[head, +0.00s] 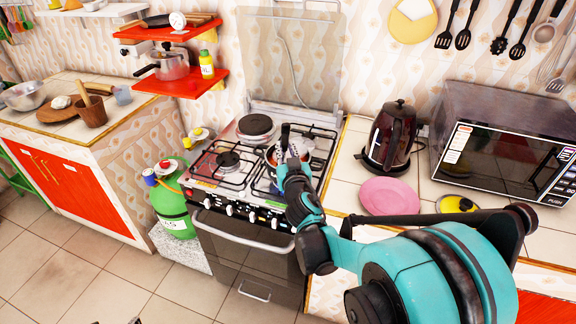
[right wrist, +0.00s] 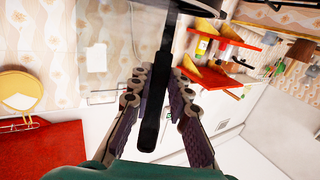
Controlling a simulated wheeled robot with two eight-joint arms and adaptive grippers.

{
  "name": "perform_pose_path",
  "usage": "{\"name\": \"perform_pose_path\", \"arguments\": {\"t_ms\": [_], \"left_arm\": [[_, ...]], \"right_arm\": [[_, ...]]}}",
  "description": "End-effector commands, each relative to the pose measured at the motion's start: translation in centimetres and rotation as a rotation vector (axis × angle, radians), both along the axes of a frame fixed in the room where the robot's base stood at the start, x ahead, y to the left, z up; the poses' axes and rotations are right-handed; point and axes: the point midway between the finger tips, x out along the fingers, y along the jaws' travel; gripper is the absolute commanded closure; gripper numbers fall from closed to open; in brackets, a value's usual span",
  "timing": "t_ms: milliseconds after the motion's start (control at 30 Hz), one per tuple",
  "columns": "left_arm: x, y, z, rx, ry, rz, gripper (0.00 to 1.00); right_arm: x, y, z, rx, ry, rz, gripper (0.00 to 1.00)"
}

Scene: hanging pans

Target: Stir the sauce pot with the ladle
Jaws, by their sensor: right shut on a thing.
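The sauce pot (head: 270,156) stands on the stove (head: 238,178), on the right front side of the grate. It is partly hidden by my right gripper (head: 291,158), and a reddish content shows inside. My right gripper is above the pot, with the ladle's black handle (head: 285,134) rising from it. In the right wrist view, the black handle (right wrist: 152,105) runs between the two fingers, and the gripper is shut on it. The ladle's bowl is hidden, so I cannot tell how deep it sits in the pot. My left gripper is not in view.
A dark kettle (head: 391,138), a pink plate (head: 389,196) and a microwave (head: 500,150) stand on the right counter. A green gas cylinder (head: 172,208) stands left of the stove. Red shelves (head: 190,82) hang at the back left. Utensils hang above the microwave.

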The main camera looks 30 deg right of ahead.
Motion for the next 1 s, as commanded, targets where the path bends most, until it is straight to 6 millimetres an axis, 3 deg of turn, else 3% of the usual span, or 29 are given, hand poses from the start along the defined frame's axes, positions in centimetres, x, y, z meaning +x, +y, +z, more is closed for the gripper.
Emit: {"name": "perform_pose_path", "arguments": {"t_ms": [100,267,700,1000], "left_arm": [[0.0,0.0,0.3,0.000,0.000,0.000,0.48],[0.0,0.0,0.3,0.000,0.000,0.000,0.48],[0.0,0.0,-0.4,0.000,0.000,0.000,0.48],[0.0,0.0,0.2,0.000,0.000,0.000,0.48]], "right_arm": [[-1.1,0.1,0.1,0.001,0.000,0.000,1.00],[-1.4,0.1,0.0,0.000,0.000,0.000,1.00],[2.3,-0.2,-0.1,0.000,-0.001,0.000,1.00],[-0.5,0.0,0.1,0.001,0.000,0.000,1.00]]}}
